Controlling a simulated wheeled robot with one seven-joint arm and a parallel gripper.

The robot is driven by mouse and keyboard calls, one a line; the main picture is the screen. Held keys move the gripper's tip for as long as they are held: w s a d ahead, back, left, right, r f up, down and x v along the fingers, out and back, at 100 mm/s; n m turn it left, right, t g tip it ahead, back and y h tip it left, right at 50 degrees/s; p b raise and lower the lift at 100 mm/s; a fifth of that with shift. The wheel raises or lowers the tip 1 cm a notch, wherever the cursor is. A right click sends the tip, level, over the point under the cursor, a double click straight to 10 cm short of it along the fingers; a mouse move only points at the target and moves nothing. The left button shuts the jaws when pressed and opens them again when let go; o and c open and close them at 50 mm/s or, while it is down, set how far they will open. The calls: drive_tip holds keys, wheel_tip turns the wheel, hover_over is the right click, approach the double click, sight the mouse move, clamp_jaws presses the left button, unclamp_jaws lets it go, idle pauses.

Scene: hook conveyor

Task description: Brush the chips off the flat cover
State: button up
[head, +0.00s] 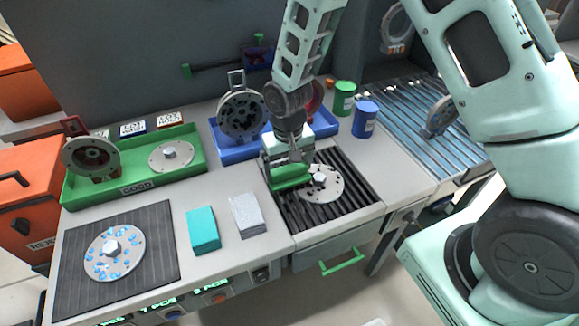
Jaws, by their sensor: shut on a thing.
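My gripper (283,160) is shut on a green brush (290,176), at the left edge of a flat cover on a black ribbed grate. That flat cover (331,188) is a pale round disc with a metal hub in its middle. The brush's underside is hidden, so I cannot tell whether it touches the disc. Any chips there are too small to make out. Another flat disc (104,264) with a hub and several blue patches lies on a dark mat (160,240) at the left.
The ribbed grate (352,203) is set in the bench. A green tray (195,160) and a blue tray (228,155) holding round parts stand behind. Teal (203,230) and grey (247,216) blocks lie left of the grate. Green (344,99) and blue (365,119) cans stand behind right.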

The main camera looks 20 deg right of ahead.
wheel_tip(320, 180, up, 6)
drive_tip(key=p, duration=0.4)
drive_tip(key=shift+p, duration=0.35)
idle(0.4)
